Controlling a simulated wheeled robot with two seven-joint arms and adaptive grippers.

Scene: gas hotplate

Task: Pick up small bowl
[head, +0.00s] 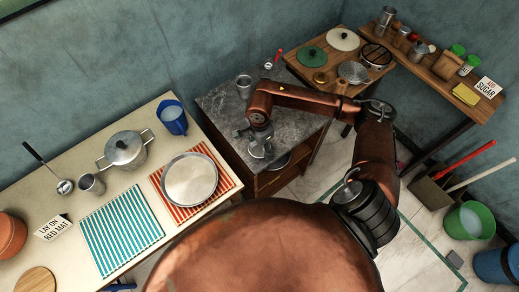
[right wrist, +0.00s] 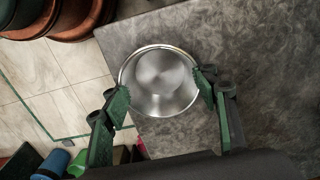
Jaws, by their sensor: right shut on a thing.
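The small bowl (right wrist: 160,80) is shiny metal and round, seen from above in the right wrist view. My right gripper (right wrist: 163,98) is shut on it, with green-padded fingers at its left and right sides. In the head view the right gripper (head: 256,136) points down over the front edge of the dark grey stone counter, and the bowl (head: 262,152) shows small and partly covered beneath it. Whether the bowl touches the counter I cannot tell. My left gripper is not in view.
The stone counter (head: 225,100) also carries a metal cup (head: 244,84). A cream table (head: 75,160) at left holds a pot (head: 125,148), a blue pitcher (head: 172,117) and a round plate (head: 190,180) on a red striped mat. A wooden table (head: 330,85) with cookware stands behind my right arm.

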